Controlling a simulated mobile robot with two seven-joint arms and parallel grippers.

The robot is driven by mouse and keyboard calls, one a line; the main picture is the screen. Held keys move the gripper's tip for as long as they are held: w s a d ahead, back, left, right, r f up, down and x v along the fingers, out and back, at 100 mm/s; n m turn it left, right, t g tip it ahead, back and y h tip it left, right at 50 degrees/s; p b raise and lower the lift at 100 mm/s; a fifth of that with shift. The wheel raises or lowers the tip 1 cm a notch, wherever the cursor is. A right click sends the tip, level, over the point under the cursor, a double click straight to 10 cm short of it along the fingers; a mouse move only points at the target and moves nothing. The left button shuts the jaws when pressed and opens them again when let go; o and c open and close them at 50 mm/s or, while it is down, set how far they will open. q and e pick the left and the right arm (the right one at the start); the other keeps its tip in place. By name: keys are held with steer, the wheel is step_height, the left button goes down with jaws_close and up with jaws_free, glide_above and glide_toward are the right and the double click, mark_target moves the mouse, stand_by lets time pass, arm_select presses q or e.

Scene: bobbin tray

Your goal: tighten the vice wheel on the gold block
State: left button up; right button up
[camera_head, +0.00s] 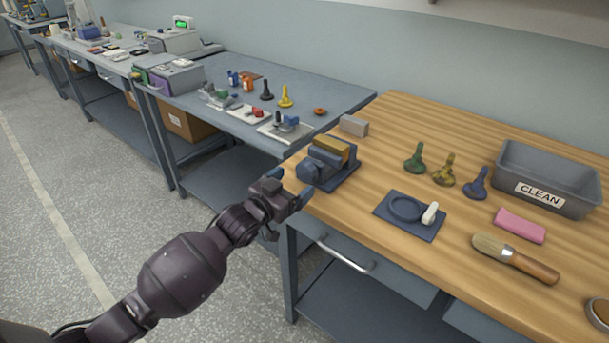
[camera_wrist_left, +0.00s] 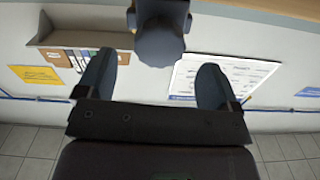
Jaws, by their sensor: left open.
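The dark blue-grey vice (camera_head: 343,178) stands near the left edge of the wooden bench. The gold block (camera_head: 332,147) sits at its top, between the jaws as far as I can tell. The rounded vice wheel (camera_head: 306,171) is on the side facing my left arm. My left gripper (camera_head: 289,187) is open just beside the wheel, at the bench edge. In the left wrist view the wheel (camera_wrist_left: 160,42) shows between and ahead of the two spread fingers, with gaps on both sides and no visible contact. My right gripper is not in view.
A grey block (camera_head: 354,126) lies behind the vice. A dark tray (camera_head: 391,217) with a ring recess and white piece is to its right. Green, gold and blue handled pieces, a CLEAN bin (camera_head: 552,196), a pink block (camera_head: 520,226) and a brush (camera_head: 515,258) are farther right.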

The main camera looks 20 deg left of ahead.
mark_target(303, 175)
arm_select(q)
steer(key=x, duration=0.3)
steer(key=shift+w+d, duration=0.15)
steer(key=shift+w, duration=0.1)
steer(key=shift+w+d, duration=0.15)
steer(key=shift+w, duration=0.4)
